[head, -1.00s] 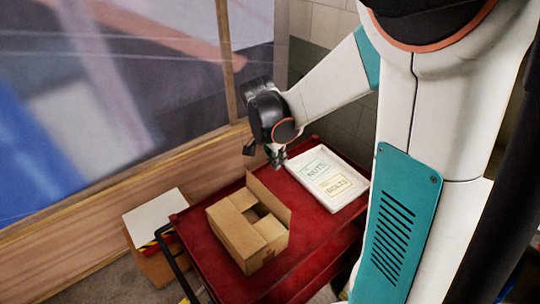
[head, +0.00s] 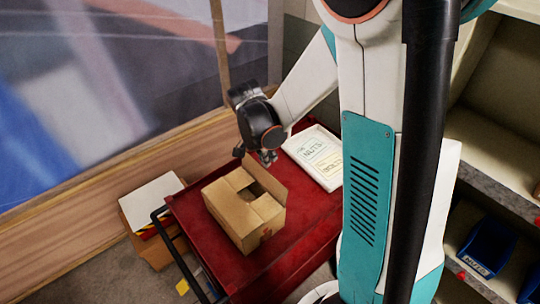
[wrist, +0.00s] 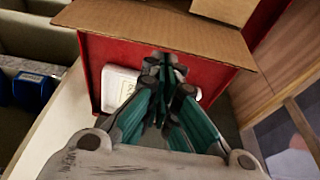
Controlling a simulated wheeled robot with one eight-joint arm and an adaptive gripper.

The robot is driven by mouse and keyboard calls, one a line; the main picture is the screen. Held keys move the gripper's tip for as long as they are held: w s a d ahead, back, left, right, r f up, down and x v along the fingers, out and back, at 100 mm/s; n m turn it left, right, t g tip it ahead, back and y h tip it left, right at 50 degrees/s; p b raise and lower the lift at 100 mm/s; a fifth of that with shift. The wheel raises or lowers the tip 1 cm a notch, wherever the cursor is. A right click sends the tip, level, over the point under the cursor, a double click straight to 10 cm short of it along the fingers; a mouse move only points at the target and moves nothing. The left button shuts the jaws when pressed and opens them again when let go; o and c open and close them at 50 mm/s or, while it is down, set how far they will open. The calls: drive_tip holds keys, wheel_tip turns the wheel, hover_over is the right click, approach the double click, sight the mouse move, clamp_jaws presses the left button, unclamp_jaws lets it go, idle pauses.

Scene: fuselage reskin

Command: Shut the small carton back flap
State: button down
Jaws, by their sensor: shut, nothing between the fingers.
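The small brown carton (head: 232,218) sits on the red cart top. Its back flap (head: 268,182) stands up along the far right edge, and the other visible flaps lie folded inward with a dark gap between them. My gripper (head: 268,158) is at the far side of the back flap, close to its upper edge. In the wrist view, a cardboard flap (wrist: 160,28) spans the top of the picture. My gripper's fingers (wrist: 165,58) are together and empty, with the tips near that flap's edge. Whether they touch it I cannot tell.
A white tray with labels for nuts and bolts (head: 318,155) lies behind the carton on the red cart (head: 190,225). A box with a white top (head: 152,192) stands left of the cart. Shelves with a blue bin (head: 488,245) are at the right.

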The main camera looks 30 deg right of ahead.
drive_tip(key=shift+a, duration=0.1)
drive_tip(key=shift+a+h+b, duration=0.25)
drive_tip(key=shift+h+b, duration=0.05)
drive_tip(key=shift+h, duration=0.1)
